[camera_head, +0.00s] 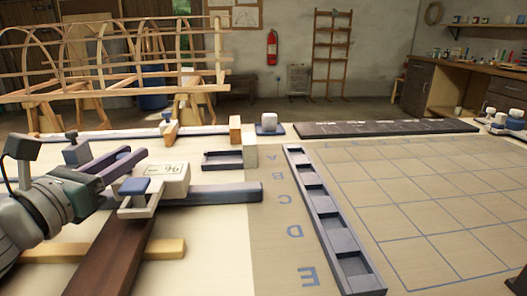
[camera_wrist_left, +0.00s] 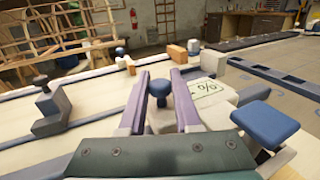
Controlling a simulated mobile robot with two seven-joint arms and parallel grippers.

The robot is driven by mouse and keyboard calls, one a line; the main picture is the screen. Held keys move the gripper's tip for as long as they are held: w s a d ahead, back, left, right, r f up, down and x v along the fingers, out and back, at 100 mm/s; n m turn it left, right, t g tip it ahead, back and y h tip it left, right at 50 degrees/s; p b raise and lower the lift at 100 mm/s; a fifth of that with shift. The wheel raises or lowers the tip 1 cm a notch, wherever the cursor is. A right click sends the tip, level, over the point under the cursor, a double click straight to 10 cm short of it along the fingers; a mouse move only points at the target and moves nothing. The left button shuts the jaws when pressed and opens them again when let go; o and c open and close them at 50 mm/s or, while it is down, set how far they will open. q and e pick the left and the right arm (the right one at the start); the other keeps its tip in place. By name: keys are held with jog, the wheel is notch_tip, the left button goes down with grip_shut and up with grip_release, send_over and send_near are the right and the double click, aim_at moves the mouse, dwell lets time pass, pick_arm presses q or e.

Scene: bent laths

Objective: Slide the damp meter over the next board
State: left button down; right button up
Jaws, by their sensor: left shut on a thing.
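The damp meter (camera_head: 172,178) is a white block with a % label and a blue pad on its near side. It sits over the dark brown board (camera_head: 118,255), by a grey-purple bar; I cannot tell whether it touches the board. My left gripper (camera_head: 135,161) reaches in from the left, its purple fingers shut on the meter. In the left wrist view the meter's label (camera_wrist_left: 204,88) and blue pad (camera_wrist_left: 264,122) show right of the fingers, and a blue knob (camera_wrist_left: 159,88) stands between them. My right gripper is not in view.
A pale wood strip (camera_head: 160,249) crosses under the brown board. A grey tray (camera_head: 222,160), a wooden block (camera_head: 235,130) and a white block stand beyond. A compartment rack (camera_head: 327,215) lettered A to E and a gridded mat (camera_head: 440,200) lie right. The pale tabletop before the rack is clear.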

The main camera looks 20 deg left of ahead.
pick_arm(q)
jog(key=shift+s+a, duration=0.35)
jog(key=shift+a, duration=0.2)
jog(key=shift+s+a, duration=0.3)
jog(key=shift+a, duration=0.25)
jog(key=c, duration=0.6)
grip_release()
jog(key=shift+d, duration=0.1)
jog(key=s, duration=0.3)
jog(key=s+d, duration=0.1)
jog(key=s, duration=0.2)
jog(key=s+b, duration=0.1)
jog(key=s, duration=0.2)
jog(key=shift+s+d, duration=0.25)
jog(key=shift+s, duration=0.15)
